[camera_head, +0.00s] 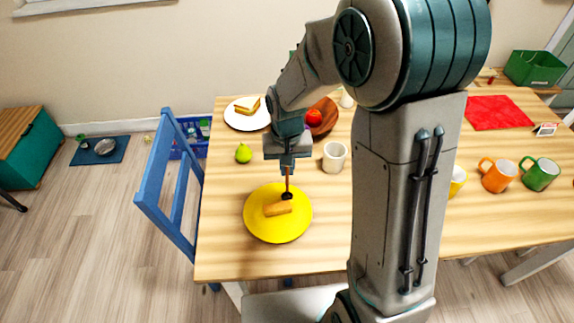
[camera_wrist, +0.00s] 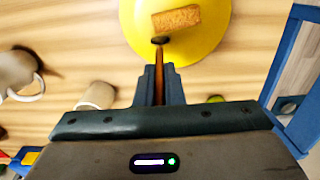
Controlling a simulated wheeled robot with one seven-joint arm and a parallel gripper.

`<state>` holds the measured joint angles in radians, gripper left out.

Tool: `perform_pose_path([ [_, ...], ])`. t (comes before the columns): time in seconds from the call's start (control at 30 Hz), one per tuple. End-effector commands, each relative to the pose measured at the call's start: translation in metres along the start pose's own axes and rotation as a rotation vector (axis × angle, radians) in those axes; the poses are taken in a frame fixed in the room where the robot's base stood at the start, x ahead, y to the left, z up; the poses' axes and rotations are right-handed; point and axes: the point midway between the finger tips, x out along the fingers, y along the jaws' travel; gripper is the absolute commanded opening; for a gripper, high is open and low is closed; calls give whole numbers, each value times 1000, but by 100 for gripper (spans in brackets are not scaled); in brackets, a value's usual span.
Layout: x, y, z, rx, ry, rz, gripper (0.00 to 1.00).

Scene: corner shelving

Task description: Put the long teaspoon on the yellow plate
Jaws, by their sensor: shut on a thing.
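My gripper (camera_head: 288,166) is above the far part of the yellow plate (camera_head: 260,228). It is shut on the long teaspoon (camera_head: 287,184), which has a brown handle and a dark bowl and points down. In the wrist view my gripper (camera_wrist: 160,88) holds the teaspoon (camera_wrist: 159,55) by its handle, with the dark bowl over the yellow plate (camera_wrist: 205,42). Whether the bowl touches the plate, I cannot tell. A brown rectangular piece of food (camera_head: 277,208) lies on the plate, close to the bowl of the spoon.
A green pear (camera_head: 243,153) and a white mug (camera_head: 334,157) stand behind the plate. A white plate with a sandwich (camera_head: 247,112) and a brown bowl with a red fruit (camera_head: 321,117) are farther back. Orange (camera_head: 497,175) and green (camera_head: 541,174) mugs stand right. A blue chair (camera_head: 165,185) is left.

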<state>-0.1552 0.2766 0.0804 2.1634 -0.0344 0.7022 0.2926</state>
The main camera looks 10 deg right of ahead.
Motion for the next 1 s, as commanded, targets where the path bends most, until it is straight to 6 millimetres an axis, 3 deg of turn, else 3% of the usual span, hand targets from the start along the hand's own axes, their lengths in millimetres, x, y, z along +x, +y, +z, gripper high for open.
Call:
perform_pose_path([
  [0.03, 1, 0, 0, 0, 0, 0, 17],
  [0.1, 1, 0, 0, 0, 0, 0, 30],
  [0.5, -8, 0, -1, 0, 3, -1, 30],
  [1.0, -105, 0, -1, 0, 3, -1, 30],
])
